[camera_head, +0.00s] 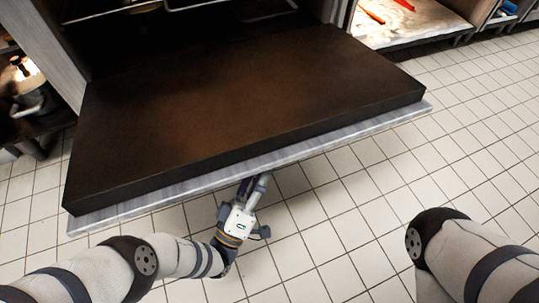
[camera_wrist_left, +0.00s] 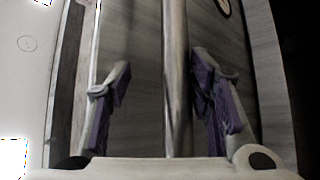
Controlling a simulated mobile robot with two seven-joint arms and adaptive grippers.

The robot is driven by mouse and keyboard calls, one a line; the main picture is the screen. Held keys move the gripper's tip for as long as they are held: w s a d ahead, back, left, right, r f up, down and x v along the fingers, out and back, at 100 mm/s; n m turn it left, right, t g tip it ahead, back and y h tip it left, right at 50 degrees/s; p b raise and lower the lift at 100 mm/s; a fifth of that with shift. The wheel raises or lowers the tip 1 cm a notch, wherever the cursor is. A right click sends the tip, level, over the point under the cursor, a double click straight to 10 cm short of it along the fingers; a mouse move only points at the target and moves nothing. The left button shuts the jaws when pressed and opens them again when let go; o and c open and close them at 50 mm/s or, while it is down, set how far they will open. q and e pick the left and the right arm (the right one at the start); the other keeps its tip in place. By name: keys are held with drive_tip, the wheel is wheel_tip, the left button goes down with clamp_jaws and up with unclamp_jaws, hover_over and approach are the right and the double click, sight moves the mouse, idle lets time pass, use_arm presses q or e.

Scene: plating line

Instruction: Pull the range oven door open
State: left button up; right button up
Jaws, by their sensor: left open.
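The range oven door (camera_head: 250,100) is folded down, with its dark inner face up and its pale metal front edge toward me. My left gripper (camera_head: 254,186) is at the underside of that edge, near its middle, its tips partly hidden by the door. In the left wrist view the gripper (camera_wrist_left: 160,85) is open. The round metal handle bar (camera_wrist_left: 175,75) runs between its two purple-padded fingers, with gaps visible beside it. The bar is hidden in the head view. My right arm shows at lower right, but its gripper is out of view.
The dark oven cavity with a wire rack (camera_head: 230,12) is behind the door. A lit shelf (camera_head: 415,22) with red items is at upper right. Pots (camera_head: 30,95) stand on a shelf at left. The tiled floor (camera_head: 350,225) in front is clear.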

use_arm(q)
drive_tip(key=v, duration=0.7)
drive_tip(key=shift+s+a+f, duration=0.15)
drive_tip(key=shift+s, duration=0.15)
